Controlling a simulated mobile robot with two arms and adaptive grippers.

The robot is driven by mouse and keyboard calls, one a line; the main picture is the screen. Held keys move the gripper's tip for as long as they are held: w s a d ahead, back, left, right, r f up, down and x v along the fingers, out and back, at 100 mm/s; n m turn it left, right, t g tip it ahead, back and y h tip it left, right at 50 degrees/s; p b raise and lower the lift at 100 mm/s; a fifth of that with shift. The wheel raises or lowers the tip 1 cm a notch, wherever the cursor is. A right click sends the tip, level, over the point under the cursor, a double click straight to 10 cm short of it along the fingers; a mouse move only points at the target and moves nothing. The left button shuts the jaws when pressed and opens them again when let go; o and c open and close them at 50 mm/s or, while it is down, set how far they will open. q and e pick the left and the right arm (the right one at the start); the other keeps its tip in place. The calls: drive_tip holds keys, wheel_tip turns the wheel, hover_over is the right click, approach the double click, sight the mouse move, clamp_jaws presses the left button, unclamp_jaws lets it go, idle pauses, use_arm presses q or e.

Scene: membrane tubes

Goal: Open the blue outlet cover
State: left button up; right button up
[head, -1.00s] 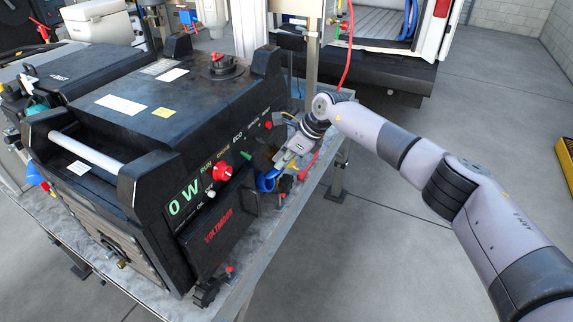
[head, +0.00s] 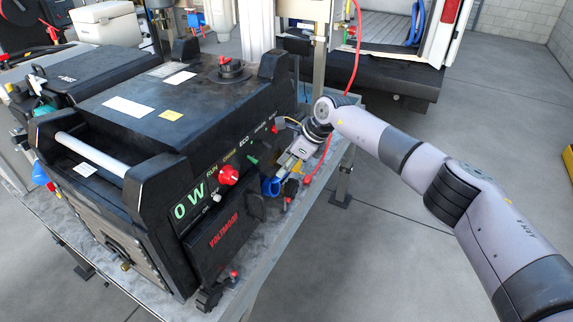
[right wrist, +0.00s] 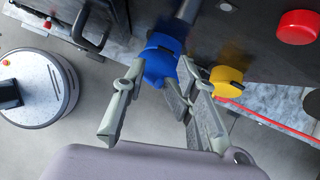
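The blue outlet cover (head: 271,187) sits low on the front side of the black generator (head: 200,110). It also shows in the right wrist view (right wrist: 163,58) as a rounded blue cap. My right gripper (head: 288,164) is beside it, at the generator's right end. In the right wrist view my right gripper (right wrist: 160,80) is open, with its fingertips apart on either side of the cover's near part. I cannot tell whether they touch it. A yellow cover (right wrist: 226,80) lies just right of the right finger. My left gripper is not in view.
A red knob (head: 229,174) is on the generator's control panel, and a red button (right wrist: 297,27) shows in the wrist view. A red cable (head: 322,160) runs close by my right gripper. The metal table (head: 262,262) has a narrow front edge; open floor lies right of it.

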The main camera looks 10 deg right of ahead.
drive_tip(key=shift+d+r, duration=0.25)
drive_tip(key=shift+r, duration=0.05)
drive_tip(key=v, duration=1.1)
drive_tip(key=shift+s, duration=0.1)
